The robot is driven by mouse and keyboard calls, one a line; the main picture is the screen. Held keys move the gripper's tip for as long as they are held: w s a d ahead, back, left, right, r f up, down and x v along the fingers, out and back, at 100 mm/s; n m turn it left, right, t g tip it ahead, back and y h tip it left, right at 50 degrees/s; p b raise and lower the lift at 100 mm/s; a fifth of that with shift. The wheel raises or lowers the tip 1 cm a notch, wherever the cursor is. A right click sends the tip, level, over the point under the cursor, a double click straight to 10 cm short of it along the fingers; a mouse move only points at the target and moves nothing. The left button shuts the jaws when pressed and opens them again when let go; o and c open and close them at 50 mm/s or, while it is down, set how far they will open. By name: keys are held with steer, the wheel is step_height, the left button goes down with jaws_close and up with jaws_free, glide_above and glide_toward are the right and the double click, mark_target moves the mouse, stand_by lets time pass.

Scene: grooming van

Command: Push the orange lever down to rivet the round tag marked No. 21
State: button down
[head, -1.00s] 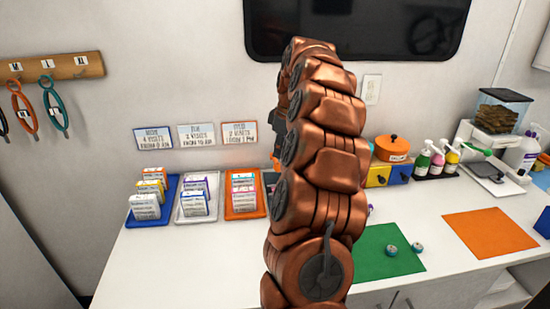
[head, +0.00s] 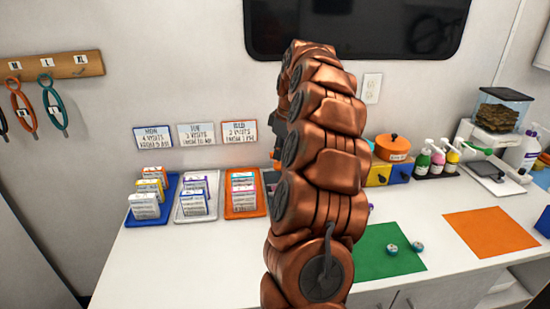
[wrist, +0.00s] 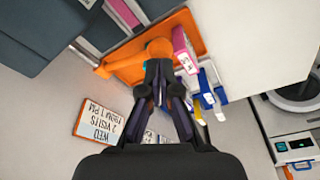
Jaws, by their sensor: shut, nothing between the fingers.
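In the wrist view, my gripper (wrist: 160,72) is shut and empty, its fingertips together. Just beyond them is a rounded orange end (wrist: 159,47), which looks like the lever's knob; I cannot tell whether the fingertips touch it. It overlaps the orange tray (wrist: 190,22) behind, so the lever's outline is hard to separate. Dark grey blocks (wrist: 35,30) at the upper left may be part of the riveting press. In the head view my copper arm hides most of the press area. I cannot make out the round tag marked No. 21.
Blue (head: 150,219), white (head: 196,216) and orange card trays stand left of my arm on the white counter. A green mat (head: 370,262) with two small round items and a bare orange mat (head: 490,232) lie to the right. Pump bottles (head: 437,162) stand behind. The front-left counter is clear.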

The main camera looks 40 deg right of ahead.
mark_target(280, 163)
steer(key=shift+f, duration=0.3)
steer(key=shift+f+b, duration=1.25)
steer(key=shift+f, duration=1.2)
steer(key=shift+f+b, duration=0.25)
steer(key=shift+b, duration=0.05)
step_height(280, 163, up, 13)
steer(key=p, duration=0.5)
stand_by(0.5)
stand_by(0.5)
